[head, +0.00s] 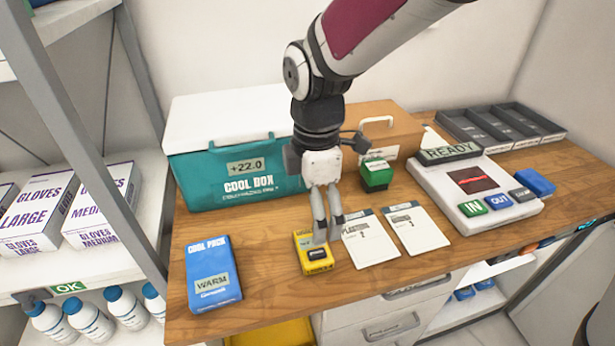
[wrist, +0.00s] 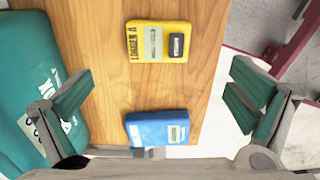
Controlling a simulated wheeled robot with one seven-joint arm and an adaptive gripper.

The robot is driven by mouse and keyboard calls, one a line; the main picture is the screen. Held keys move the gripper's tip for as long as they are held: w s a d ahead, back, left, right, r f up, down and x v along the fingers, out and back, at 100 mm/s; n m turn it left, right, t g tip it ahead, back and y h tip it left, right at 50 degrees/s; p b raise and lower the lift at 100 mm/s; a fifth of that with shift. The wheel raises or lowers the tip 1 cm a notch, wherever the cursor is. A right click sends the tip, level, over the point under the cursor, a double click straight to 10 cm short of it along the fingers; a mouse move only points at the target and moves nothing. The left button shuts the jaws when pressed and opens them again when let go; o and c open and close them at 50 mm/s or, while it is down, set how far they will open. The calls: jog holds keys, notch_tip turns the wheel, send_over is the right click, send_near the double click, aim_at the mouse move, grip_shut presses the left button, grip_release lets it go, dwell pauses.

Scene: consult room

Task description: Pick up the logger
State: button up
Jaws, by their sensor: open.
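The gap between fingertips and logger is hard to judge.
A blue cool pack (head: 212,262) lies left of the logger. Two white cards (head: 390,236) lie close to its right. The teal cool box (head: 235,185) stands behind, a green-and-white block (head: 377,178) behind right. A reader (head: 470,185) labelled READY is farther right.

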aim_at(313, 245)
notch_tip(313, 245, down, 11)
jog(key=shift+w+a+r, duration=0.1)
jog(key=c, duration=1.3)
